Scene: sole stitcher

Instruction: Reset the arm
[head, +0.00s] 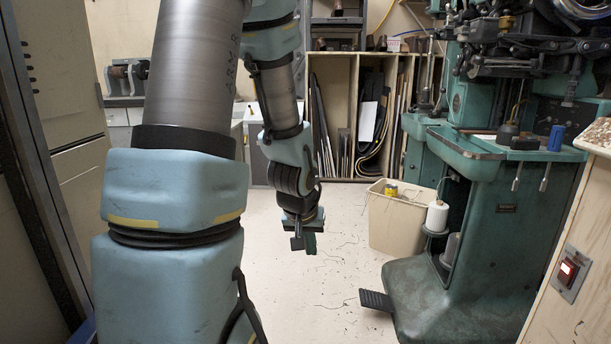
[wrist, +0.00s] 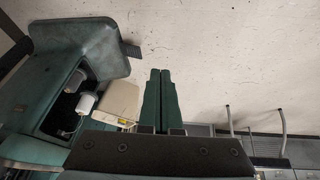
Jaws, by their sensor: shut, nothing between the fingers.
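My gripper (head: 304,243) hangs at the end of my arm near the middle of the head view, pointing down above the pale floor. It is empty and apart from everything around it. In the wrist view its two green fingers (wrist: 160,100) lie side by side, shut against each other. The blue-grey links of my arm fill much of the left and centre of the head view and hide part of the room behind them.
The green stitching machine (head: 500,215) stands at right, with a black foot pedal (head: 376,300) low in front. A cream bin (head: 398,222) stands beside it. Shelves (head: 335,90) line the back. A panel with a red switch (head: 568,271) is at lower right. The littered floor (head: 310,310) is open.

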